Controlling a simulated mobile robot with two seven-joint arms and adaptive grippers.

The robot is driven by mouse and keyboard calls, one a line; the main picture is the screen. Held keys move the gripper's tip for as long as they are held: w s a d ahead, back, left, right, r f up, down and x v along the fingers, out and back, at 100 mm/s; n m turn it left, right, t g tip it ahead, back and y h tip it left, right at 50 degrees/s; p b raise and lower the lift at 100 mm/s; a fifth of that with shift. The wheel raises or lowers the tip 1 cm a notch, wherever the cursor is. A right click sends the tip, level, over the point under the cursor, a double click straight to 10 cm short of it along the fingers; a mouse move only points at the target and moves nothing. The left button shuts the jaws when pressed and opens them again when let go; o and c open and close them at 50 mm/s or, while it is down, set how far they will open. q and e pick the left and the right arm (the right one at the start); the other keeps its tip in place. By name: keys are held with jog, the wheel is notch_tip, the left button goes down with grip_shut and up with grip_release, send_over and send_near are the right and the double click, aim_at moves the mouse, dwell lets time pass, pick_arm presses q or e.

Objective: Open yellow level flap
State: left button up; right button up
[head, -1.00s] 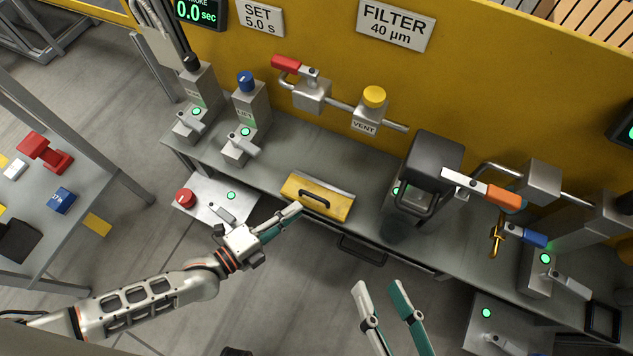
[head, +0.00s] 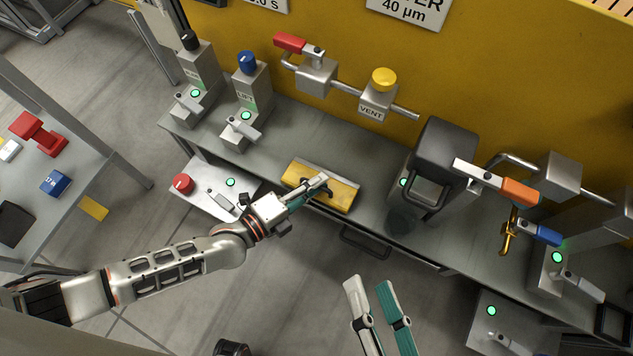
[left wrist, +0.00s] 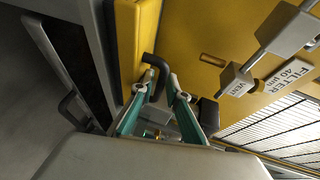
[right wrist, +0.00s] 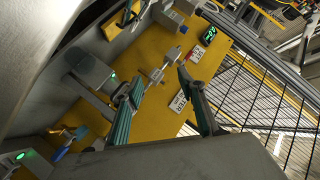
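The yellow flap (head: 338,196) lies closed on the grey bench, with a black bar handle (head: 331,191) on its face. My left gripper (head: 318,184) is over the flap at the handle. In the left wrist view, the black handle (left wrist: 155,63) reaches between the fingertips of the left gripper (left wrist: 162,80), which stand apart with a gap; contact is unclear. The flap (left wrist: 135,40) is on the left there. My right gripper (head: 367,284) is open and empty in front of the bench; it is also open in the right wrist view (right wrist: 160,80).
A dark-hooded machine (head: 446,150) stands right of the flap. A VENT valve with a yellow knob (head: 384,79) and a red-handled valve (head: 290,43) are on the wall behind. A black drawer handle (head: 365,244) is below the bench edge. A red button (head: 182,184) is at left.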

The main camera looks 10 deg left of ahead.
pick_arm(q)
grip_shut()
pick_arm(e)
jog(key=shift+r, duration=0.1)
